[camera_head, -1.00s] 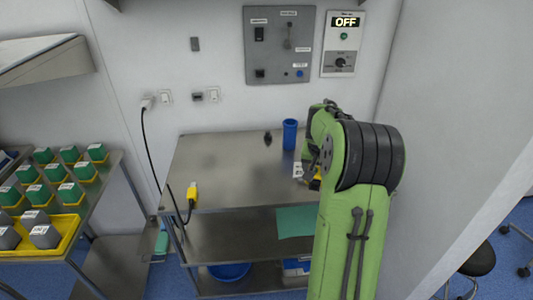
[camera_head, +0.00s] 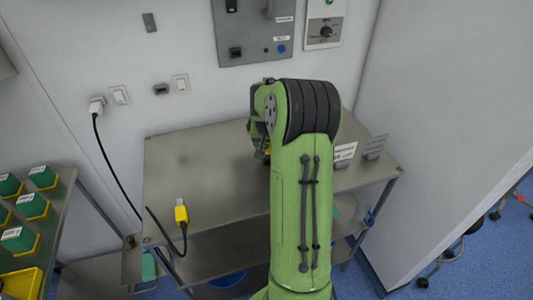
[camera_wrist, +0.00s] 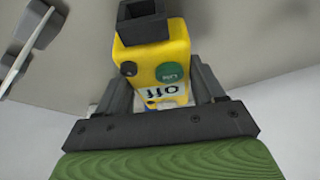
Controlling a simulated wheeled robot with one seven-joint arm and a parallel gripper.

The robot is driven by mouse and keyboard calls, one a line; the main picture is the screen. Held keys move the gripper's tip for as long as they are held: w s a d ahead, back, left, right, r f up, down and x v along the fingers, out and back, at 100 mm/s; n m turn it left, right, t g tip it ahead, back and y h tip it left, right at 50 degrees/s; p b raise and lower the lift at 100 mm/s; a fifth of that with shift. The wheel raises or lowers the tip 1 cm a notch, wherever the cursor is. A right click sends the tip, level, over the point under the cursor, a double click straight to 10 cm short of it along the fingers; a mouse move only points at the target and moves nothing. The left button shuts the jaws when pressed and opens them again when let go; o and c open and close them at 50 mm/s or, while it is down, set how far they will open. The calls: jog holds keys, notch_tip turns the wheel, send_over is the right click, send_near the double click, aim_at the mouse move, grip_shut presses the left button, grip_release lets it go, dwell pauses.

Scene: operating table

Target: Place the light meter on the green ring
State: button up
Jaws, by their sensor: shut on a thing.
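The light meter, a yellow box with a dark square top, a green round mark and an OFF display, fills the middle of the wrist view (camera_wrist: 152,55). My gripper (camera_wrist: 158,86) is shut on it, with a dark finger on each side. In the head view my arm hides most of the gripper and meter, over the back middle of the steel table (camera_head: 200,165). I cannot make out a green ring in either view.
Small label stands (camera_head: 374,146) are at the right. A wall panel (camera_head: 262,32) is behind. Green-topped boxes (camera_head: 32,206) fill the left rack. The table's left half is mostly clear.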

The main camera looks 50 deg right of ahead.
notch_tip(320, 180, down, 4)
jog(key=shift+r+b, duration=0.2)
jog(key=shift+b, duration=0.1)
